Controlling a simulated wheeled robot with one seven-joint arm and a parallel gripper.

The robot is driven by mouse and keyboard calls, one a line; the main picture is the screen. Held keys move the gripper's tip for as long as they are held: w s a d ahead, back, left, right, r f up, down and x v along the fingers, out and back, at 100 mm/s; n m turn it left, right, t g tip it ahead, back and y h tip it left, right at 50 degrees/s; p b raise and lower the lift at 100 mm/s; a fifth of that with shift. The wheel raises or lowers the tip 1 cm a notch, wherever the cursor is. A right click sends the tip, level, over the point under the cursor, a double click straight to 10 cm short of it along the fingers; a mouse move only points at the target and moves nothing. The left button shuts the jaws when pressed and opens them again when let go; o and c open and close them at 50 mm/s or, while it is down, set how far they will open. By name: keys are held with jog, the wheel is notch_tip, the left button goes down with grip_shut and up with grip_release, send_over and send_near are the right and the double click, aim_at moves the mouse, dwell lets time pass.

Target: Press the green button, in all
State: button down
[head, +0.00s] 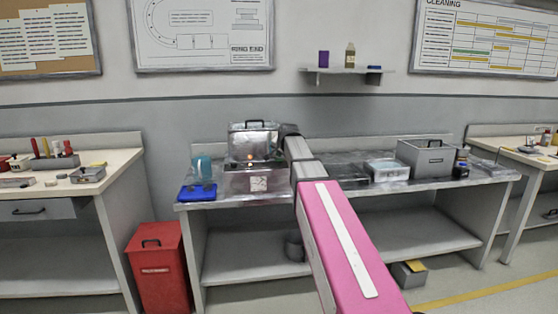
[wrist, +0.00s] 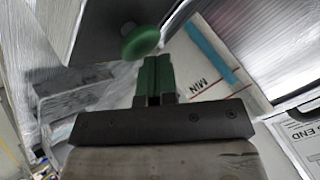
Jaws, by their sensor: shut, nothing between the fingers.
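The green button (wrist: 140,42) is a round knob on a dark grey face in the upper middle of the wrist view. My gripper (wrist: 157,60) shows below it, its green fingertips shut together with nothing between them. The tips lie just below and right of the button in the picture; I cannot tell whether they touch it. In the head view my pink arm reaches to a metal machine (head: 252,181) with a raised lid and a small orange light. The button and fingertips cannot be made out there.
A blue tray (head: 197,193) with a teal vessel (head: 202,168) stands left of the machine. A white tray (head: 388,171) and a grey box (head: 426,158) stand to the right. A red bin (head: 159,272) is on the floor left of the bench. A shelf (head: 346,71) hangs above.

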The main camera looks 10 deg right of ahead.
aim_at(280, 159)
jog(key=shift+f, duration=0.5)
dwell(0.6)
jog(key=shift+r, duration=1.25)
jog(key=shift+r, duration=2.5)
